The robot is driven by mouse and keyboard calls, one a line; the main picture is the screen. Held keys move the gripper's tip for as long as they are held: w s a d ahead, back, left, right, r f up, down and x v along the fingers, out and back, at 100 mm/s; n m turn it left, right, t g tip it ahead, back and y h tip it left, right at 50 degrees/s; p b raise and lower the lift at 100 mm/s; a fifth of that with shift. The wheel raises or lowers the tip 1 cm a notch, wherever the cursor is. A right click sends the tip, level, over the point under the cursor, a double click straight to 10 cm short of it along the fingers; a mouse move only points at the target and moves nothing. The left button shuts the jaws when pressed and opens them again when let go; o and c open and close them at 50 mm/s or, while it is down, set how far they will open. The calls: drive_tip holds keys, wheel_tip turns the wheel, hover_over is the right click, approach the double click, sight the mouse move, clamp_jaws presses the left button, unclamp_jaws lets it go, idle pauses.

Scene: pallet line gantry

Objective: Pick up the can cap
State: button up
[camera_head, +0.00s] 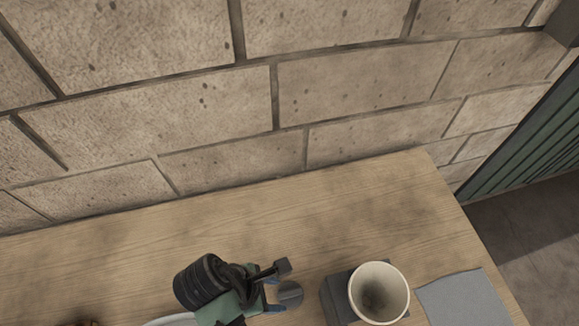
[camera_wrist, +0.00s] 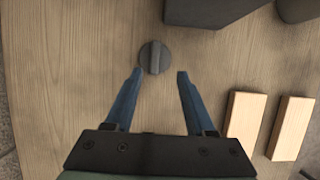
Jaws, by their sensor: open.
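The can cap is a small dark grey disc with a raised bar across it. It lies on the wooden table in the wrist view (camera_wrist: 154,57) and shows in the head view (camera_head: 291,294). My gripper (camera_wrist: 159,73) is open and empty, with two blue fingers. In the wrist view the cap lies at and just past the fingertips, closer to the left one; I cannot tell whether that finger touches it. In the head view my gripper (camera_head: 273,288) is at the cap's left side and partly hidden by my wrist.
A grey sheet (camera_head: 465,300) lies near the table's right edge. Two wooden blocks (camera_wrist: 244,118) (camera_wrist: 290,128) lie right of my gripper. A block wall (camera_head: 200,90) stands behind the table (camera_head: 330,200).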

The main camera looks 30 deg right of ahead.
sight(290, 293)
drive_tip(key=shift+w+p+x, duration=0.2)
drive_tip(key=shift+p+x, duration=0.05)
drive_tip(key=shift+x, duration=1.7)
drive_tip(key=shift+w+p+x, duration=0.2)
drive_tip(key=shift+p+x, duration=0.05)
drive_tip(key=shift+x, duration=1.7)
drive_tip(key=shift+d, duration=0.1)
clamp_jaws()
